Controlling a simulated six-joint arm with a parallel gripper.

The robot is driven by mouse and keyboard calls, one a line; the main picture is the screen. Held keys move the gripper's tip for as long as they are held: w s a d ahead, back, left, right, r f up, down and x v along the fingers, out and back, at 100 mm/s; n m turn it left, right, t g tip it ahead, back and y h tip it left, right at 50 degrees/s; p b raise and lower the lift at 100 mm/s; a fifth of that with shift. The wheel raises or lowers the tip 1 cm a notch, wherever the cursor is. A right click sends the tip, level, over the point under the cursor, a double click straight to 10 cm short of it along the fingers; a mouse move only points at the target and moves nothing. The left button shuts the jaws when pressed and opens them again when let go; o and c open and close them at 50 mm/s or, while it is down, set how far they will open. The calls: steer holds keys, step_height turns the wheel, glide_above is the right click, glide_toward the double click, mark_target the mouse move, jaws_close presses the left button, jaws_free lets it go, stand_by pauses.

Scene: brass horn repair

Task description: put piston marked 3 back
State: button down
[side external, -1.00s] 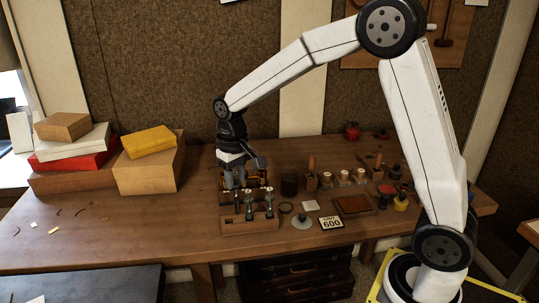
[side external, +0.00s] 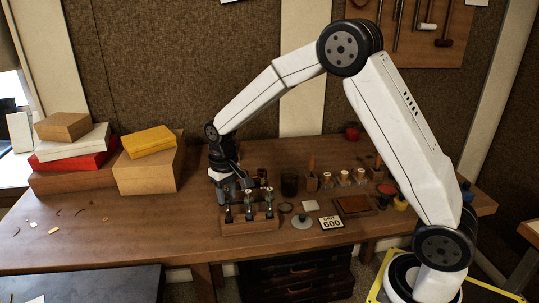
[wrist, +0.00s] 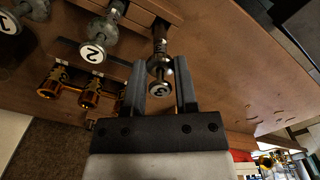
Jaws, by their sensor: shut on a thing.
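The piston marked 3 (wrist: 158,89) has a round cap with a dark "3" and stands between my gripper's fingers (wrist: 160,72) in the wrist view. My gripper is shut on it. In the side view my gripper (side external: 229,194) is over the left end of the wooden rack (side external: 250,225), with the piston (side external: 228,213) below it. I cannot tell whether its lower end sits in the rack. The piston marked 2 (wrist: 94,50) and another piston (wrist: 10,23) stand beside it. A valve block with brass-coloured casings (wrist: 92,84) lies close to the left finger.
A dark jar (side external: 289,182), a round tin (side external: 285,207), a small dish (side external: 302,221) and a "600" card (side external: 331,222) are right of the rack. Stacked boxes (side external: 150,160) stand at the left. The bench front left is mostly clear.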

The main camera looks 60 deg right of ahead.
steer(key=shift+f, duration=0.5)
steer(key=shift+f, duration=0.1)
steer(key=shift+c, duration=2)
jaws_free()
step_height(320, 180, up, 12)
steer(key=shift+r, duration=0.15)
steer(key=s+f+t, duration=0.1)
steer(key=s+f, duration=0.4)
steer(key=s, duration=0.4)
steer(key=s+a+f+n+t, duration=0.1)
steer(key=s+f, duration=0.5)
steer(key=s, duration=0.4)
steer(key=shift+n+t, duration=0.3)
